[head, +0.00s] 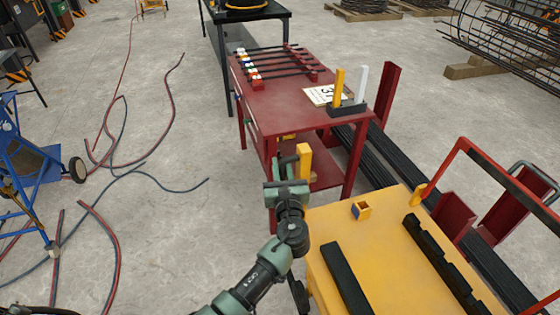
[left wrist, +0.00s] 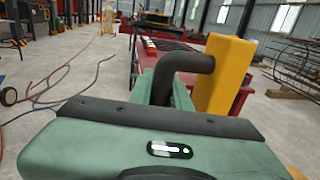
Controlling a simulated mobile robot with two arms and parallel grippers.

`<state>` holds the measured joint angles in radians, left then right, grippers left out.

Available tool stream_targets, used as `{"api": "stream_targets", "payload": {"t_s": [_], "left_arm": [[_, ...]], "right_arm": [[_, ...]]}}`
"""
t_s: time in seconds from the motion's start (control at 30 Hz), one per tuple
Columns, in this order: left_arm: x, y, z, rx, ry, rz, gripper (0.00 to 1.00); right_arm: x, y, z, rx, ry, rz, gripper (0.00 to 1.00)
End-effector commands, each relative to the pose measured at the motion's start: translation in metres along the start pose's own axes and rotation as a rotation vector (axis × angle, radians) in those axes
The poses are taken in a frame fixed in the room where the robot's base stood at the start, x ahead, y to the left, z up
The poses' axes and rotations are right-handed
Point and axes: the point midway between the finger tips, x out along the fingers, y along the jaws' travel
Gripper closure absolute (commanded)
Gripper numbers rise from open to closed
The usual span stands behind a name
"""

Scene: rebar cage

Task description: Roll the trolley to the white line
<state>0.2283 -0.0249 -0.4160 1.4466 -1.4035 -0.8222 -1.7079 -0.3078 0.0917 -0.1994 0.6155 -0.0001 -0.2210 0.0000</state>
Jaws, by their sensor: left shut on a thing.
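My left gripper (head: 284,168) is in the middle of the head view, shut on a black bent handle (left wrist: 183,68). The handle runs to a yellow post (head: 304,160), which is large in the left wrist view (left wrist: 224,75). A yellow-topped trolley (head: 390,260) stands just right of my left arm, with black bars on its top and a small yellow socket (head: 362,210). I cannot tell how the post joins the trolley, as its lower part is hidden. No white line shows in either view. My right gripper is not in view.
A red table (head: 285,98) with black rods stands straight ahead, close to the post. Hoses (head: 115,245) lie on the floor at left, near a blue wheeled frame (head: 35,165). Long black bars (head: 375,160) lie behind the trolley. Open concrete floor lies between the hoses and table.

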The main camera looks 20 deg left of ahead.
Motion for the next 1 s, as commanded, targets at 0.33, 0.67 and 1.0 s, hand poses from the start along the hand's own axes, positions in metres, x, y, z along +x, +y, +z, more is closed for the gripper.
{"api": "stream_targets", "payload": {"t_s": [0.33,0.67,1.0], "left_arm": [[0.000,-0.003,0.010,-0.004,-0.019,-0.006,1.00],[-0.001,-0.002,0.007,-0.002,-0.012,-0.004,0.60],[-0.026,-0.002,0.003,-0.004,-0.007,-0.004,0.60]], "right_arm": [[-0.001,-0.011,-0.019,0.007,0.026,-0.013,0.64],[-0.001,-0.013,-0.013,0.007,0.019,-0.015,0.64],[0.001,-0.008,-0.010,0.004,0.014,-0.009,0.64]]}}
